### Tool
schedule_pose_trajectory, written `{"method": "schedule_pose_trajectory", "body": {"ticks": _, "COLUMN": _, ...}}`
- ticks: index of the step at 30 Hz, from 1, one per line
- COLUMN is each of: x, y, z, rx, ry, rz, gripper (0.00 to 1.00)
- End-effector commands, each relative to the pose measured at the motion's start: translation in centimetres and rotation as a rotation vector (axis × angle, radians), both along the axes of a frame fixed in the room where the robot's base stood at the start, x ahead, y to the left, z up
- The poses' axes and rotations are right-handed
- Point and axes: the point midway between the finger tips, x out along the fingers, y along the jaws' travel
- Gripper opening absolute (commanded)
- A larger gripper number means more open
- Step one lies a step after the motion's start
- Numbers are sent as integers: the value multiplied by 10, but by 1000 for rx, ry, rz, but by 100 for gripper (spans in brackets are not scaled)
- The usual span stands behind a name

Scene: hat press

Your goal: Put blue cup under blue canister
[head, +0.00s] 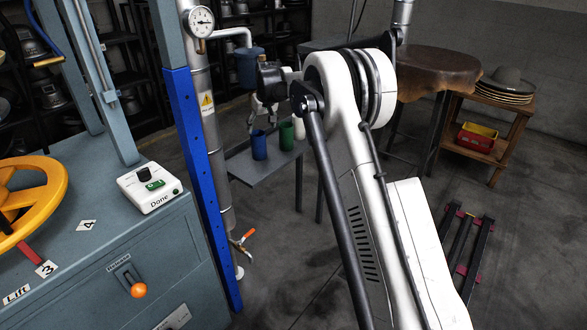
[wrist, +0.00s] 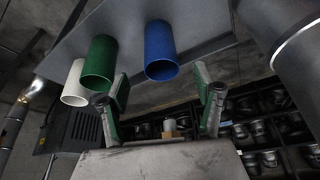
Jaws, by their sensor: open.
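The blue cup (head: 259,145) stands on a small grey table (head: 265,175), left of the green cup. It also shows in the wrist view (wrist: 160,55), near the table edge. In the wrist view, the blue cup lies ahead of the gap between my fingertips (wrist: 163,88), apart from both. A blue canister (head: 249,68) hangs at the end of a white pipe, behind my gripper. Its underside is not clearly visible.
The green cup (head: 286,136) and white cup (head: 299,128) stand close beside the blue cup. A vertical pipe (head: 211,130) and blue post (head: 198,170) rise left of the table. A cabinet with a yellow wheel (head: 50,178) fills the left.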

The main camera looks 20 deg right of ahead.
Motion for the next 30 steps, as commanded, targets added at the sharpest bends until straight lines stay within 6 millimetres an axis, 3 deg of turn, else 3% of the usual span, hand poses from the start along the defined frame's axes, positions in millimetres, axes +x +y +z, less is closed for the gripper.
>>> {"method": "schedule_pose_trajectory", "body": {"ticks": 8, "x": -57, "y": 3, "z": 71, "rx": 0, "ry": -26, "rz": -22, "gripper": 64}}
{"method": "schedule_pose_trajectory", "body": {"ticks": 15, "x": -124, "y": 4, "z": 126, "rx": -1, "ry": -53, "rz": -44, "gripper": 64}}
{"method": "schedule_pose_trajectory", "body": {"ticks": 21, "x": -186, "y": 6, "z": 160, "rx": 1, "ry": -75, "rz": -62, "gripper": 64}}
{"method": "schedule_pose_trajectory", "body": {"ticks": 30, "x": -287, "y": 7, "z": 190, "rx": 3, "ry": -108, "rz": -89, "gripper": 64}}
